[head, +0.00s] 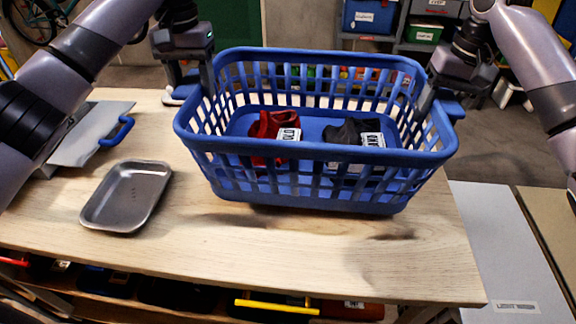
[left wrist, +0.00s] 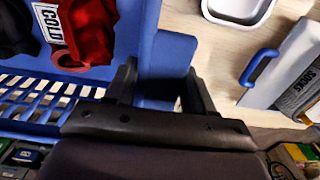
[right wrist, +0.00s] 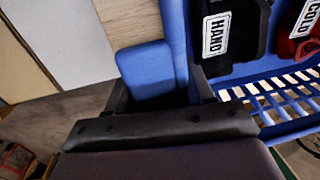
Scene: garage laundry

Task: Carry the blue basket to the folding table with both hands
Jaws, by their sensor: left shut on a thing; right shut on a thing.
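The blue basket (head: 315,150) is level over the wooden bench top (head: 250,250), with shadow beneath it; it seems slightly raised. Inside lie a red cloth (head: 270,130) tagged COLD and a dark cloth (head: 345,135) tagged HAND. My left gripper (head: 188,82) is shut on the basket's left handle, which shows between the fingers in the left wrist view (left wrist: 163,60). My right gripper (head: 440,95) is shut on the right handle, seen in the right wrist view (right wrist: 148,68). Which surface is the folding table I cannot tell for sure.
A metal tray (head: 126,195) and a grey board with a blue handle (head: 118,132) lie left on the bench. A pale panel (head: 500,240) labelled LIGHT is at the lower right, beyond the bench edge. Shelves with bins (head: 370,15) stand behind.

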